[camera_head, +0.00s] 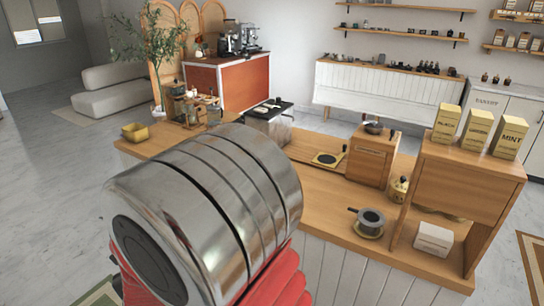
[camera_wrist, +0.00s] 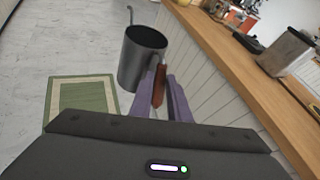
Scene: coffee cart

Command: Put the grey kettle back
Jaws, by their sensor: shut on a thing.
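The grey kettle (camera_wrist: 142,58) shows in the wrist view as a dark grey, open-topped vessel with a thin spout at its upper left. My gripper (camera_wrist: 161,82) has purple fingers shut on its brown handle (camera_wrist: 159,86). The kettle is held off the floor, beside the white panelled front of the counter, and looks roughly upright. In the head view my arm hides both the kettle and the gripper. The wooden counter (camera_head: 313,181) runs across the head view, and its edge (camera_wrist: 232,68) is to the right of the kettle in the wrist view.
On the counter are a black-and-yellow square device (camera_head: 328,159), a wooden box (camera_head: 373,156), a yellow pot (camera_head: 399,189), a small grey handled pot (camera_head: 370,220) and a white box (camera_head: 434,238). Tea boxes stand on the raised shelf (camera_head: 470,165). A green mat (camera_wrist: 82,106) lies on the floor.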

